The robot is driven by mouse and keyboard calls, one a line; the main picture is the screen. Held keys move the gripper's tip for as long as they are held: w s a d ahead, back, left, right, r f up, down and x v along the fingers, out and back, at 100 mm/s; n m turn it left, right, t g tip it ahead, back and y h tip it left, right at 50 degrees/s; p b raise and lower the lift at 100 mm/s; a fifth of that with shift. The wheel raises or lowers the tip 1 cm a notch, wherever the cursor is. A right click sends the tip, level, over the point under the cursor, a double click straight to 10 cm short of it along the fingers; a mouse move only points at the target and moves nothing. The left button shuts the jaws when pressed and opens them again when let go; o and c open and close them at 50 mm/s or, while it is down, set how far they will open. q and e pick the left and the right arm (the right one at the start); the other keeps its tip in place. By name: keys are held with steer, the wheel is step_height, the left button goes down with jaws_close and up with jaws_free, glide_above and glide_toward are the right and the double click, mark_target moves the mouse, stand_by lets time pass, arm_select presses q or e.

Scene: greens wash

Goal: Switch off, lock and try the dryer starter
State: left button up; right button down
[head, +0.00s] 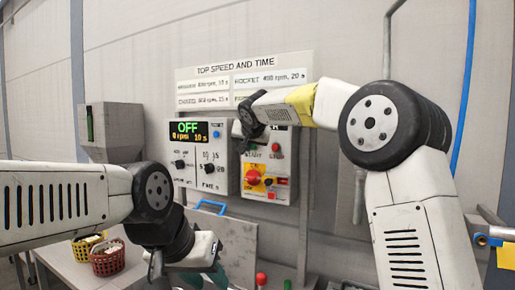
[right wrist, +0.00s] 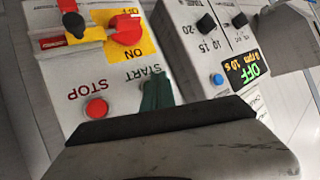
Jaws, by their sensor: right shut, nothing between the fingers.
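The dryer starter (head: 268,165) is a pale box on the wall panel with a red rotary switch (head: 250,177) on a yellow plate. The switch also shows in the right wrist view (right wrist: 127,28), upside down, with ON lettered beside it. A dark round piece (right wrist: 73,25) sits beside the switch; I cannot tell what it is. The red STOP button (right wrist: 96,108) is uncovered. My right gripper (right wrist: 157,95) is shut and empty, its green fingertips over the START button's place, hiding it; contact is unclear. My left gripper (head: 215,275) is low, away from the starter; its fingers are partly hidden.
A control box (head: 196,150) left of the starter has dials and a display reading OFF, 0 rpm, 10 s. A speed and time sign (head: 240,68) hangs above. A yellow basket (head: 86,248) and a red basket (head: 107,262) stand on the bench at left.

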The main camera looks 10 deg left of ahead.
steer(key=shift+w+d, duration=0.15)
steer(key=shift+w, duration=0.25)
steer(key=shift+w+d, duration=0.2)
steer(key=shift+w, duration=0.25)
stand_by(0.6)
steer(key=shift+s, duration=0.1)
steer(key=shift+s+a, duration=0.3)
steer(key=shift+s, duration=0.4)
steer(key=shift+s, duration=0.1)
steer(key=s, duration=0.1)
steer(key=s+a, duration=0.1)
steer(key=s, duration=0.1)
steer(key=s+a, duration=0.1)
steer(key=shift+s, duration=0.25)
stand_by(0.7)
